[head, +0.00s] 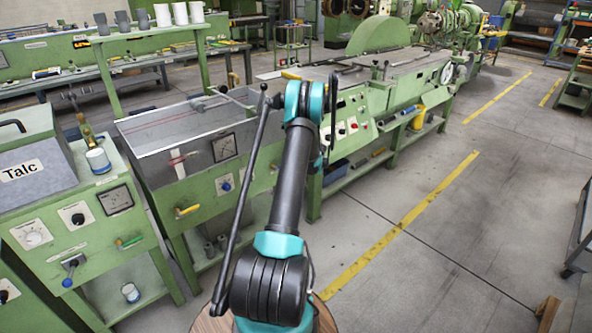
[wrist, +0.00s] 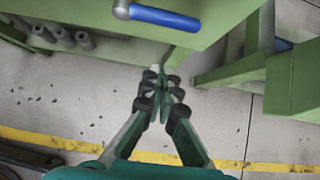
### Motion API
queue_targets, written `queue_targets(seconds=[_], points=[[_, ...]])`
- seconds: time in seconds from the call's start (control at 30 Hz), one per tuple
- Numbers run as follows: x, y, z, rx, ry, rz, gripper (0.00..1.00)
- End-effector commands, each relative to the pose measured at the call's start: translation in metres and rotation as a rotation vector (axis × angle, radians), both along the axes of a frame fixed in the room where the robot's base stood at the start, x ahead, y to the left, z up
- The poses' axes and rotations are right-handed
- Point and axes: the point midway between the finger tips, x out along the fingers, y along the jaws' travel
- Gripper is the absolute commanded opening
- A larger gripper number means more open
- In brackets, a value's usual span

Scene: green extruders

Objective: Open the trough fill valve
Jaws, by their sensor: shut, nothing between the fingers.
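The trough (head: 160,122) is an open grey-metal tank on a green stand at left centre in the head view. I cannot tell which one is the fill valve. In the wrist view, a blue-handled lever (wrist: 165,18) with a metal end lies across a green panel at the top. My gripper (wrist: 161,80) is shut and empty, below that lever in the picture and apart from it. My gripper is hidden in the head view.
A green Talc unit (head: 35,165) with dials and levers stands left of the trough. A long green machine bench (head: 375,105) runs back to the right. Grey pipe ends (wrist: 65,36) show at upper left in the wrist view.

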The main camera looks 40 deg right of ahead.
Motion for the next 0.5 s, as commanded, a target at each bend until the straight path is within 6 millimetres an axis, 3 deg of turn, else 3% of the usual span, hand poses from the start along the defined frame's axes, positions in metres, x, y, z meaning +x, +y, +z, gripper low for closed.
queue_targets(seconds=[0.2,0.5], points=[[0.023,0.003,-0.031,0.001,0.0,0.002,0.0],[0.042,0.004,-0.001,0.001,0.0,0.001,0.0]])
